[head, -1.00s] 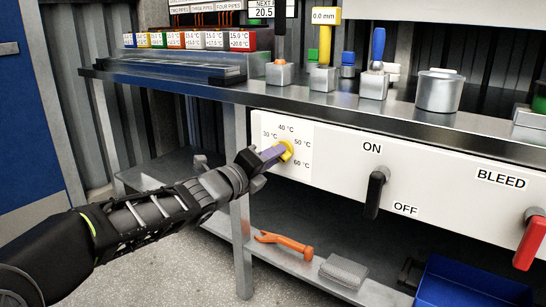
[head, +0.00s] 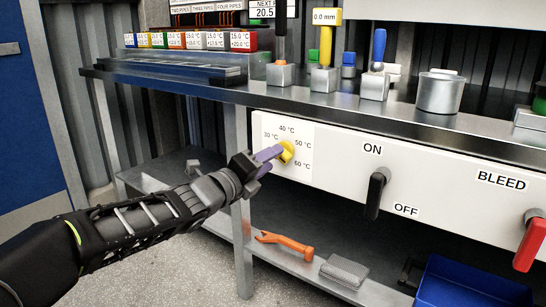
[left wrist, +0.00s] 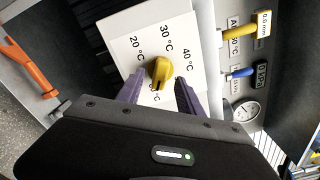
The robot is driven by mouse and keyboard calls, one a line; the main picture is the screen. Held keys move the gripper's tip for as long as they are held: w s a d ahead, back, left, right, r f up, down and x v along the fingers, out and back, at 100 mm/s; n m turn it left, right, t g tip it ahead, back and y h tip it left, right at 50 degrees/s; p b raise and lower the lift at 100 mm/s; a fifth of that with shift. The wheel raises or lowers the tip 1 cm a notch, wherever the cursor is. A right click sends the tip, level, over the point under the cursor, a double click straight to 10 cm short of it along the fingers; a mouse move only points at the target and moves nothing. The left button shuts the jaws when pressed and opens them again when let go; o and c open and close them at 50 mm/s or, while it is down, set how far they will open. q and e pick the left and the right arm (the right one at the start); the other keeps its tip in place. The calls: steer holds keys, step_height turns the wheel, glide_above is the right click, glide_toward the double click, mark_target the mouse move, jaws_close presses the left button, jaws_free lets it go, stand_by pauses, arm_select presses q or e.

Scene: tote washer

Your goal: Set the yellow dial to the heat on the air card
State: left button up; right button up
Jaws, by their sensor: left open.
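The yellow dial (head: 286,152) sits on a white plate on the front panel, with temperature marks around it. It also shows in the left wrist view (left wrist: 160,70), where 20, 30 and 40 °C are readable and a lower mark is partly covered. I cannot tell for sure which mark the dial points to. My left gripper (head: 272,153) is open at the dial. In the left wrist view its purple fingers (left wrist: 160,92) are on either side of the dial, apart from it. A card (left wrist: 236,46) beginning with "A" and ending "0 °C" is partly hidden there. My right gripper is not in view.
A black ON/OFF lever (head: 376,192) and a red BLEED lever (head: 529,240) stick out of the panel to the right. The bench top (head: 330,97) overhangs above. An orange wrench (head: 285,244) and a blue bin (head: 470,285) are below.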

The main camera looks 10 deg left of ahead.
arm_select(q)
steer(key=p+v, duration=0.1)
steer(key=v, duration=0.4)
steer(key=shift+s+a, duration=0.1)
steer(key=shift+s, duration=0.25)
